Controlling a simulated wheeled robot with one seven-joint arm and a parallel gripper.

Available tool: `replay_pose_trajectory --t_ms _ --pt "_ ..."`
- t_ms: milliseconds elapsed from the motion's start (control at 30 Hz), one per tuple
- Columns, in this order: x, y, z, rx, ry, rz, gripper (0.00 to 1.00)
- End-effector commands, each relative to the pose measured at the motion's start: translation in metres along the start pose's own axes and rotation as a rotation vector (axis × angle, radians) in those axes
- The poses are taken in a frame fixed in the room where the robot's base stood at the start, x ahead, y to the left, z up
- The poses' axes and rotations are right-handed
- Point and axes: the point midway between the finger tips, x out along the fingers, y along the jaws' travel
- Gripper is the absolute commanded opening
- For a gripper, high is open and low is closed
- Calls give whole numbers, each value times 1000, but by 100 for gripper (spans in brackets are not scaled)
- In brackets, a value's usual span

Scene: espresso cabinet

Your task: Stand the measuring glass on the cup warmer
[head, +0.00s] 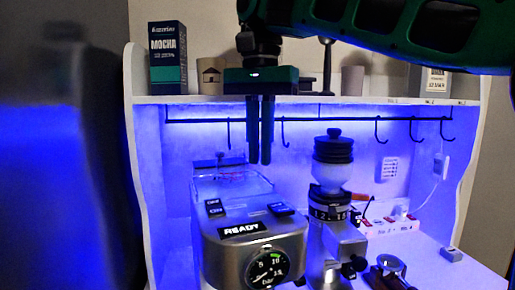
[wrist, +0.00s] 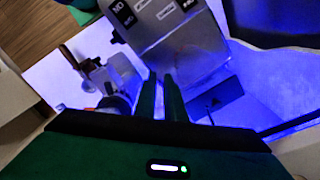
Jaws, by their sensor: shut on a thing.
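My gripper (head: 260,162) points straight down in the head view, above and behind the top of the espresso machine. Its two dark fingers are close together with a narrow gap, shut on what seems to be the measuring glass. The glass's clear body cannot be made out in either view. The fingers also show in the wrist view (wrist: 161,80), over the machine's top. The cup warmer is the machine's flat top (head: 225,187), with a clear rail around it. The fingertips look apart from it and a little above; the exact height is hard to tell.
A grinder (head: 332,205) stands right of the machine (head: 255,252), with a portafilter (head: 388,272) near the front. A shelf (head: 200,99) with a mocha box (head: 167,57) and cups runs behind my gripper. Hooks (head: 283,135) hang below it. A power strip (head: 395,224) lies at right.

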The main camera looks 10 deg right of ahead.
Motion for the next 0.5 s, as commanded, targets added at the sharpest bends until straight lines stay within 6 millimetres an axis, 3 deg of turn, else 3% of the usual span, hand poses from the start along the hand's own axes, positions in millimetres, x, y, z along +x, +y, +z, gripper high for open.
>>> replay_pose_trajectory --t_ms 333,367,400,433,500 --pt "6 0 0 -1 0 1 0" --pt "6 0 0 -1 0 0 17" --pt "6 0 0 -1 0 0 26" --pt "6 0 0 -1 0 0 32" --pt "6 0 0 0 0 0 32"
